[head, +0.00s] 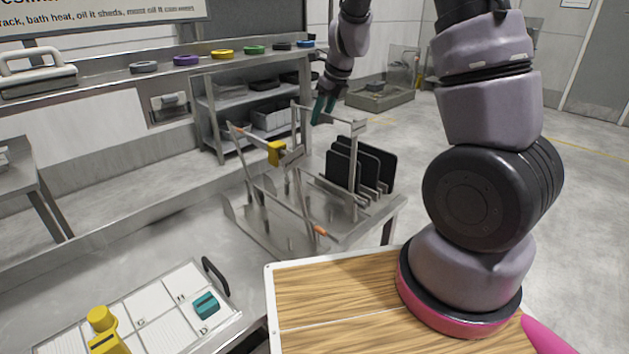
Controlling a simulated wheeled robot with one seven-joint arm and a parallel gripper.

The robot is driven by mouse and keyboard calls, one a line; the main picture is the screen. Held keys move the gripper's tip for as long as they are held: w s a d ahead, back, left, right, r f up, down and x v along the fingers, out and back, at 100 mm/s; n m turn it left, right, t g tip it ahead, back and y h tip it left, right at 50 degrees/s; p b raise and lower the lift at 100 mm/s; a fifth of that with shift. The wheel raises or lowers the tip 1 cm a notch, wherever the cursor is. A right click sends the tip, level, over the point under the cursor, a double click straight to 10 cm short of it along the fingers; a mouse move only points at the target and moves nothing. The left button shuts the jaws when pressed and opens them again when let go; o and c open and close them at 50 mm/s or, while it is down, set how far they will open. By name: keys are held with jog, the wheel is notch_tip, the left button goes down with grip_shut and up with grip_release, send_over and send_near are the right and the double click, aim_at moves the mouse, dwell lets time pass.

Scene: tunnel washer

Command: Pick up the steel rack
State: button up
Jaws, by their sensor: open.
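The steel rack (354,158) stands on a grey metal table at the middle of the head view. It has tall thin posts, and several black plates (362,170) stand upright at its lower right part. My gripper (322,108) has dark green fingers, is open and appears empty. It shows close to the upper part of the rack, between the tall posts in the picture. I cannot tell whether it touches the rack or is in front of or behind it.
A steel frame with a yellow block (276,152) stands just left of the rack. A shelf unit (230,108) is behind. A tray (150,312) with a yellow piece (104,335) and teal block (206,304) is at lower left. Open floor lies to the right.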

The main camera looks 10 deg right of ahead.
jog(key=shift+f, duration=0.15)
grip_shut()
jog(key=shift+w, duration=0.1)
dwell(1.3)
